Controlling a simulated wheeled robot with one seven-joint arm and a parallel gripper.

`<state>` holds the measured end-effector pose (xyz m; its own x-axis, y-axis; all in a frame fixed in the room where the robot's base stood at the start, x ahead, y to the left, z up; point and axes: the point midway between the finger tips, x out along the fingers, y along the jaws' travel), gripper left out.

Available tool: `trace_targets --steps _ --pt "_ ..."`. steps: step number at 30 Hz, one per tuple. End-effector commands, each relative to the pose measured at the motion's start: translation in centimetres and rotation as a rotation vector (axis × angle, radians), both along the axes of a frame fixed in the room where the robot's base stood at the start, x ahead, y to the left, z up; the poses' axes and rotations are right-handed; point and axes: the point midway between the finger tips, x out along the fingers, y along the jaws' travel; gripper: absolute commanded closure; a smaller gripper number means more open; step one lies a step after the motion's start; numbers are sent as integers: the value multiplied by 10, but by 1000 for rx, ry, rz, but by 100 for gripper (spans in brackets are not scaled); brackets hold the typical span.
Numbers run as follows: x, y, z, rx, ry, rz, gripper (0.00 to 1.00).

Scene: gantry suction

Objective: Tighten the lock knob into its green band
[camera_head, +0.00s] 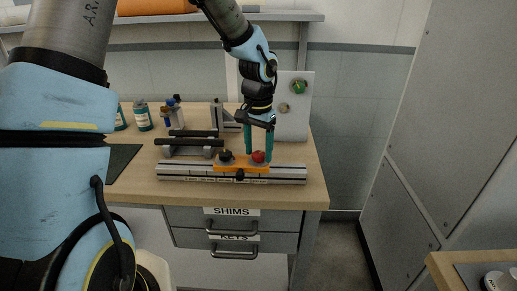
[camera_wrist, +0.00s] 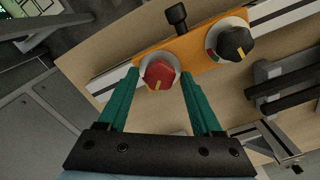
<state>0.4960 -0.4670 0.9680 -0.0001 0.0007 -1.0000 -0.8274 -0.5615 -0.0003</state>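An orange carriage (camera_head: 233,168) sits on a light metal rail (camera_head: 290,175) along the bench front. It carries a red knob (camera_head: 258,156) and a black knob (camera_head: 226,156); a black side screw (camera_head: 240,176) sticks out of its front. In the wrist view the red knob (camera_wrist: 159,75) has a yellow pointer mark and a pale dial. The black knob (camera_wrist: 236,43) also has a pointer mark, with some green on its dial. My gripper (camera_wrist: 159,74) is open, its teal fingers on either side of the red knob with small gaps visible. Any green band by the red knob is not clear.
Black bars (camera_head: 190,141) on a metal fixture stand behind the rail. An upright panel (camera_head: 297,125) with a green knob (camera_head: 299,87) stands behind my gripper. Bottles (camera_head: 142,117) stand at the back left. Drawers (camera_head: 232,219) are below the bench top.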

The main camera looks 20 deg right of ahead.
Motion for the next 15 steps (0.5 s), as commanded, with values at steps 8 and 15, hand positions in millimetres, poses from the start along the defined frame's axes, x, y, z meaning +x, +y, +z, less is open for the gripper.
trace_targets --steps 8,15 --pt "0 0 0 0 0 0 66" --pt "0 0 0 0 0 0 93"
